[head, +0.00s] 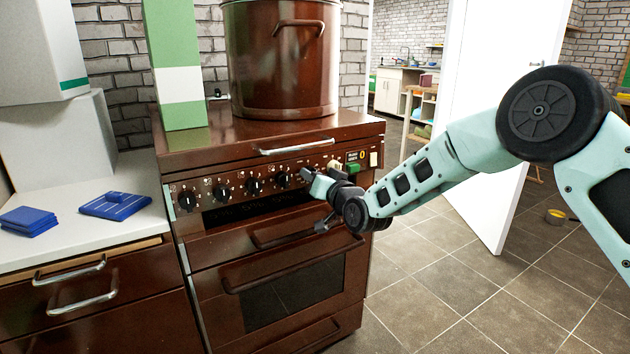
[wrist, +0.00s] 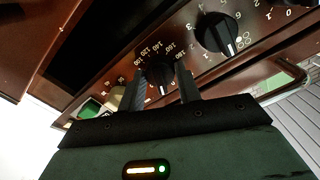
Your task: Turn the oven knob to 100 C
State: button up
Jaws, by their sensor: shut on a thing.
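The brown oven (head: 270,225) stands with its row of black knobs along the front panel. In the wrist view the oven knob (wrist: 160,75) is black, with a temperature scale around it; 120, 140, 160 and 180 can be read. My gripper (wrist: 161,72) has one finger on each side of this knob and is shut on it. I cannot tell which number its pointer marks. In the head view my gripper (head: 308,182) is at the right end of the knob row and hides most of the oven knob.
A neighbouring burner knob (wrist: 219,35) sits close beside one finger. A handle bar (head: 292,146) runs above the knobs. A large pot (head: 280,70) stands on top.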

jog(key=shift+f+m+b, duration=0.1)
jog(key=shift+m+b, duration=3.85)
jog(key=shift+m, duration=8.45)
jog(key=o, duration=1)
jog(key=shift+s+d, duration=0.1)
jog(key=p+v, duration=0.2)
jog(key=v, duration=1.5)
jog(key=shift+p, duration=0.4)
